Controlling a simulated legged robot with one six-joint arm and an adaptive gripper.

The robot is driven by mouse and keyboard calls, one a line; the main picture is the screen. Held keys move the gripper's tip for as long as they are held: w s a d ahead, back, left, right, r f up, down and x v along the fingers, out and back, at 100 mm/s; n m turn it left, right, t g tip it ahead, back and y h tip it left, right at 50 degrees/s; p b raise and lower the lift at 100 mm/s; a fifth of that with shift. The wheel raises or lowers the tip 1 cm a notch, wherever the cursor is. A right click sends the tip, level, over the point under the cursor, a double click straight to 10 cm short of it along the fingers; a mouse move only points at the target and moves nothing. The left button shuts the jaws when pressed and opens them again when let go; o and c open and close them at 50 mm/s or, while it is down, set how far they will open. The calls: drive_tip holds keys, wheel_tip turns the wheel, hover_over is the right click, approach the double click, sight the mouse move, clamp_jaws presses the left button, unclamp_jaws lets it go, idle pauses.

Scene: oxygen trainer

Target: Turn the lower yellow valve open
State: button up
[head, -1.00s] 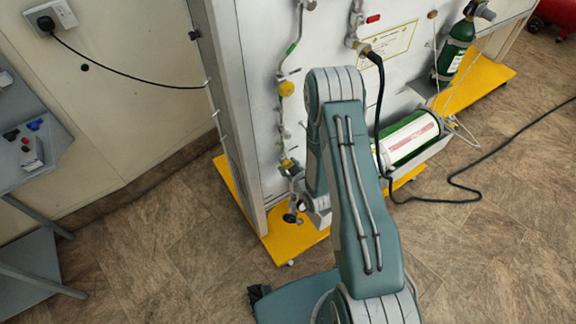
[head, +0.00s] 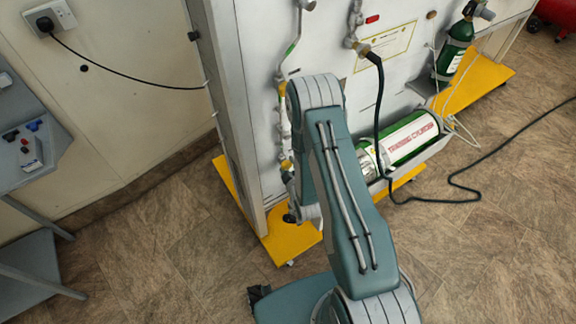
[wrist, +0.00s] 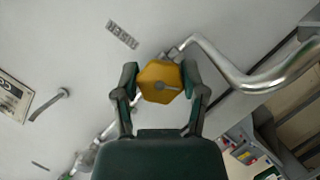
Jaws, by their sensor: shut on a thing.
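A yellow hexagonal valve knob (wrist: 160,84) sits between the two fingers of my gripper (wrist: 160,76) in the wrist view. The fingers are shut on it, one on each side. The knob is mounted on a silver pipe against the pale panel. In the head view, a small yellow part (head: 286,164) shows low on the panel beside my arm. The gripper is mostly hidden there by my arm.
A bent silver pipe (wrist: 250,82) runs right of the knob. A green cylinder (head: 412,137) lies on its side right of my arm, with a black hose (head: 379,110) above it. The panel stands on a yellow base (head: 290,248).

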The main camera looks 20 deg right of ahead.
drive_tip(key=shift+w+a+r, duration=0.1)
drive_tip(key=shift+r, duration=0.05)
drive_tip(key=o, duration=1.1)
drive_tip(key=shift+o, duration=0.2)
drive_tip(key=shift+a, duration=0.1)
drive_tip(key=shift+s, duration=0.2)
drive_tip(key=shift+s, duration=0.35)
drive_tip(key=v, duration=1.1)
